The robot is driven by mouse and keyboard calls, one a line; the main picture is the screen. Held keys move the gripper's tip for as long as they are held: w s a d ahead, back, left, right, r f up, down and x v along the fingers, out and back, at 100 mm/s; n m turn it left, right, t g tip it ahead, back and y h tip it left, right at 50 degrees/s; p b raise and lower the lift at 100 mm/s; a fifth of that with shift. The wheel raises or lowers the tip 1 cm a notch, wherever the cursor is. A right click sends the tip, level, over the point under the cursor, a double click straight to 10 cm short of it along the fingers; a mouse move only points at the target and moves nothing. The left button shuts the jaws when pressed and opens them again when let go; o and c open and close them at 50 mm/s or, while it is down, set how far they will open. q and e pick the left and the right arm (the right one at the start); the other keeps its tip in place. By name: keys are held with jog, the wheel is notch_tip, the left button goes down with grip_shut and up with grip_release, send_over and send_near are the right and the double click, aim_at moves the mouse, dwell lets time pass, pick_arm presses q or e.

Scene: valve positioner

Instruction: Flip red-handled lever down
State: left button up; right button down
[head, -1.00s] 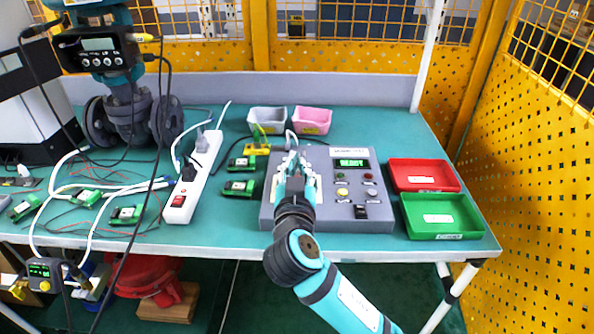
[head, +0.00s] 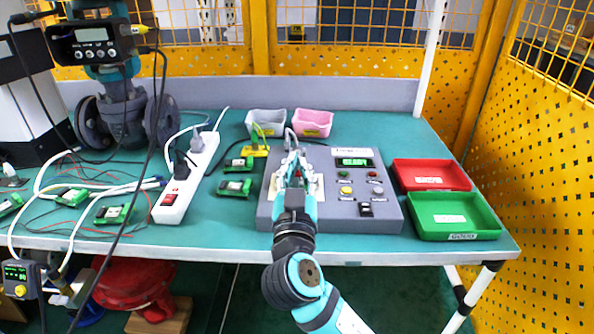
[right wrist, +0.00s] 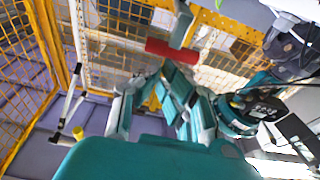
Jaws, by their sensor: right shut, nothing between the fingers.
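The grey control box (head: 328,211) sits on the green table, its small screen lit green. My right gripper (head: 293,172) is over the left part of the box and is shut and empty. In the right wrist view, the red lever handle (right wrist: 172,51) lies crosswise on a grey stem, just beyond the fingertips of my right gripper (right wrist: 168,75). Contact between fingers and handle cannot be told. In the head view the gripper largely hides the lever. My left gripper is not in view.
A red tray (head: 430,186) and a green tray (head: 453,233) stand right of the box. A white power strip (head: 187,178), green boards and cables lie to the left. Grey (head: 265,130) and pink (head: 311,131) bins stand behind. Yellow mesh panels close the back and right.

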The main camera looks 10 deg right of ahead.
jog(key=shift+f, duration=0.15)
jog(key=shift+s+a+f, duration=0.1)
jog(key=shift+s, duration=0.15)
jog(key=v, duration=1.1)
jog(key=shift+s, duration=0.25)
